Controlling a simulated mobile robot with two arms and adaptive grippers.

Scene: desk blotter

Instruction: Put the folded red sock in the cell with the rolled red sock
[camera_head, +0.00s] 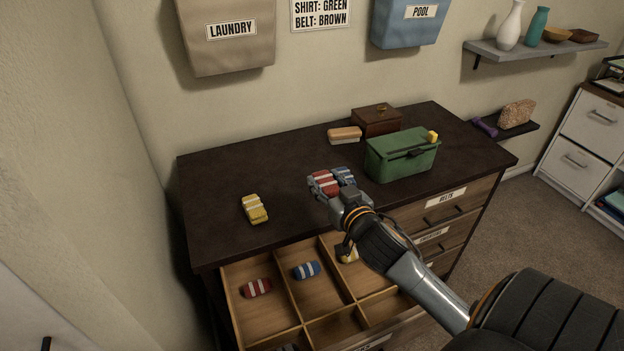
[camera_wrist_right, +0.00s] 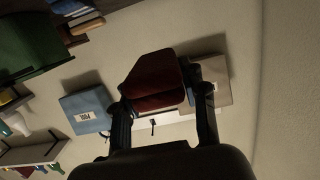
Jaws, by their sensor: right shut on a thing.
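The folded red sock (camera_head: 324,183), red with pale stripes, is at my right gripper (camera_head: 333,191) above the dresser top. In the right wrist view the dark red sock (camera_wrist_right: 152,82) sits between the two fingers of the right gripper (camera_wrist_right: 161,98), which is shut on it. The rolled red sock (camera_head: 257,288) lies in the left back cell of the open drawer (camera_head: 273,317). My left gripper is in neither view.
A folded blue sock (camera_head: 345,175) is close beside the red one. A folded yellow sock (camera_head: 255,208) lies further left. A rolled blue sock (camera_head: 306,270) and a partly hidden yellow sock (camera_head: 347,255) occupy other cells. A green box (camera_head: 402,156) stands behind right.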

